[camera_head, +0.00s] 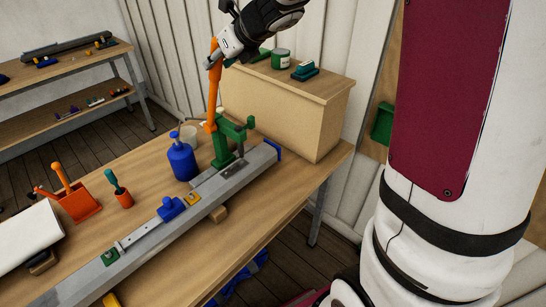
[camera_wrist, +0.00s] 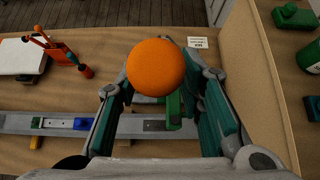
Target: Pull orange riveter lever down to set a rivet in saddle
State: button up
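The orange lever (camera_head: 212,105) stands nearly upright on the green riveter (camera_head: 230,140), which sits over the grey spar (camera_head: 150,240). In the wrist view the lever's round orange knob (camera_wrist: 155,67) is large and lies between my fingers. My gripper (camera_head: 216,60) is at the lever's top and looks open, with a gap between the knob and the right finger; contact on the left is unclear. A dark grey plate, perhaps the saddle (camera_wrist: 155,126), lies on the spar under the riveter. The rivet cannot be made out.
A blue bottle (camera_head: 182,160) stands left of the riveter. An orange bin (camera_head: 78,205) and small orange cup (camera_head: 124,199) are farther left. A cardboard-coloured box (camera_head: 290,110) with a green tin (camera_head: 280,59) on top stands close behind and right. A blue clamp (camera_head: 171,208) sits on the spar.

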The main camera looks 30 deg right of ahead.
jog(key=shift+a+r, duration=0.1)
jog(key=shift+r, duration=0.05)
grip_shut()
jog(key=s+d+f+b, duration=0.2)
jog(key=s+f, duration=0.2)
jog(key=s, duration=0.3)
jog(key=shift+f, duration=0.2)
jog(key=shift+d, duration=0.1)
jog(key=s+d+f+b, duration=0.1)
jog(key=s+f+b, duration=0.2)
jog(key=s+f, duration=0.2)
jog(key=shift+d+f, duration=0.35)
jog(key=shift+f, duration=0.35)
jog(key=shift+s, duration=0.1)
